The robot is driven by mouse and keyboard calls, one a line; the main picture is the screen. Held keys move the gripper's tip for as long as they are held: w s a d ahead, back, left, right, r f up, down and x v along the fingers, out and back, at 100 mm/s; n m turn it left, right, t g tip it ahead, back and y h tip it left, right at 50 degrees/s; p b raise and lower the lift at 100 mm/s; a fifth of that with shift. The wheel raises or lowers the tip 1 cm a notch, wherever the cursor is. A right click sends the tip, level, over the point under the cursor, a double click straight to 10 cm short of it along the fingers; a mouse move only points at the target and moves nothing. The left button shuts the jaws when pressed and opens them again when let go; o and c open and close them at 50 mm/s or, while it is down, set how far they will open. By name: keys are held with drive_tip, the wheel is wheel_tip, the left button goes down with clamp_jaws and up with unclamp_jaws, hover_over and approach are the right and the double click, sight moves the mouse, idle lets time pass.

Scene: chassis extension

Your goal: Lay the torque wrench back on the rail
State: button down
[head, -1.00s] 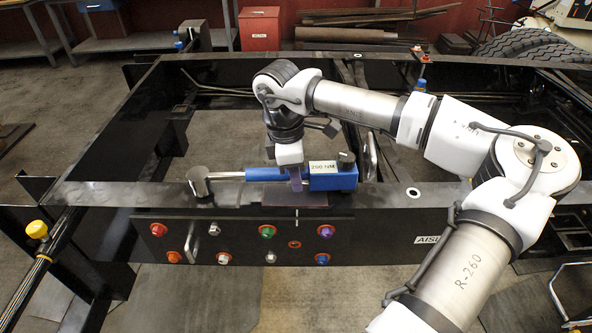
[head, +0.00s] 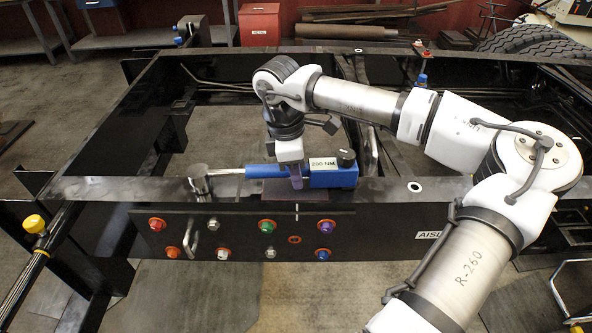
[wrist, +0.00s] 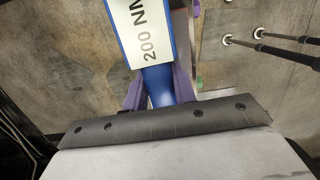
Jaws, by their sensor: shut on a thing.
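The torque wrench has a blue handle (head: 330,178) with a white 200 NM label, a dark knob at its right end and a metal head (head: 199,179) at its left end. It lies level along the near black rail (head: 110,189), over a dark pad (head: 276,194). I cannot tell whether it touches the pad or the rail. My gripper (head: 295,176) is shut on the blue handle, left of the label. In the wrist view, the purple fingers (wrist: 158,92) stand either side of the blue handle (wrist: 162,82). The label (wrist: 142,33) also shows there; the head is hidden.
A panel (head: 345,240) with coloured fittings faces the front below the rail. The rail is clear left of the wrench head. A red box (head: 259,25) and stacked pipes stand behind the frame.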

drive_tip(key=shift+f, duration=0.15)
drive_tip(key=c, duration=1.1)
unclamp_jaws()
drive_tip(key=shift+o, duration=0.2)
